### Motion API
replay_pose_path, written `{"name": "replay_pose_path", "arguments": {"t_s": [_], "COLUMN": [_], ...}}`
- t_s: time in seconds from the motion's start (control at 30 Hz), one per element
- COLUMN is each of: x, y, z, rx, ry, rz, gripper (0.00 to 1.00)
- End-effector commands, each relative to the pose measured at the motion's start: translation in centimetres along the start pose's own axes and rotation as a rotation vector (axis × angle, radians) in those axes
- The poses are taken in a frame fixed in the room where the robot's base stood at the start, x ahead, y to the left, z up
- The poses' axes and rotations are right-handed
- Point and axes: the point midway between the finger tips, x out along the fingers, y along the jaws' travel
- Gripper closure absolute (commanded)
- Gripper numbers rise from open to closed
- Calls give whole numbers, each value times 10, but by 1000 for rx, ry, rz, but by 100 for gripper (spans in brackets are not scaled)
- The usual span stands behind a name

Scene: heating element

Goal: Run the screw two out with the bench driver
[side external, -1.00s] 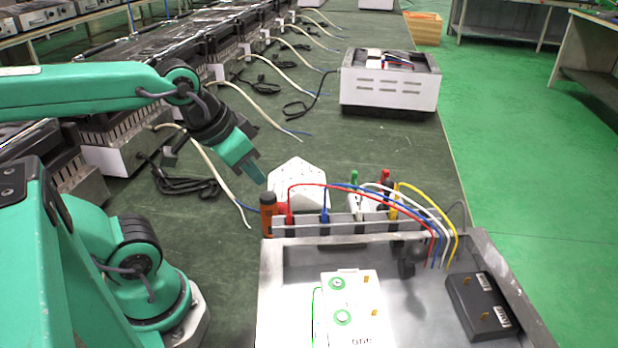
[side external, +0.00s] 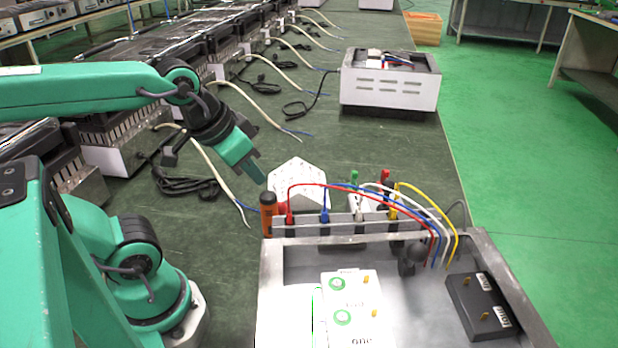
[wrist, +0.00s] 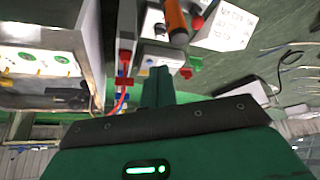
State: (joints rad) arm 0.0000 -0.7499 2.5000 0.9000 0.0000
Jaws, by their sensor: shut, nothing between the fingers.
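My gripper (side external: 258,174) is shut and empty, held in the air just above and left of the orange and black driver (side external: 268,213). The driver stands upright at the left end of the grey lead rack (side external: 345,229). In the wrist view my fingers (wrist: 158,88) are together, with the orange driver handle (wrist: 176,18) beyond them. A white block (side external: 350,318) in the metal tray carries two green-ringed terminals and small brass screws. The label by its nearer screw seems to read "one"; the other is unclear. A black block (side external: 479,306) at the tray's right also has brass screws.
Red, blue, white and yellow leads (side external: 420,205) arch from the rack over the tray (side external: 275,290). A white faceted block (side external: 298,183) stands behind the driver. A white heater unit (side external: 390,85) is further back. Loose cables lie on the bench left of the driver.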

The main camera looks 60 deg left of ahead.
Motion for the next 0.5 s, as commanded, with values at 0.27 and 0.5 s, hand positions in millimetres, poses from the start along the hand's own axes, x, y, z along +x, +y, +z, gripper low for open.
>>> {"name": "replay_pose_path", "arguments": {"t_s": [0.27,0.5], "x": [0,0], "y": [0,0], "z": [0,0], "rx": [0,0], "ry": [0,0], "rz": [0,0], "gripper": [49,43]}}
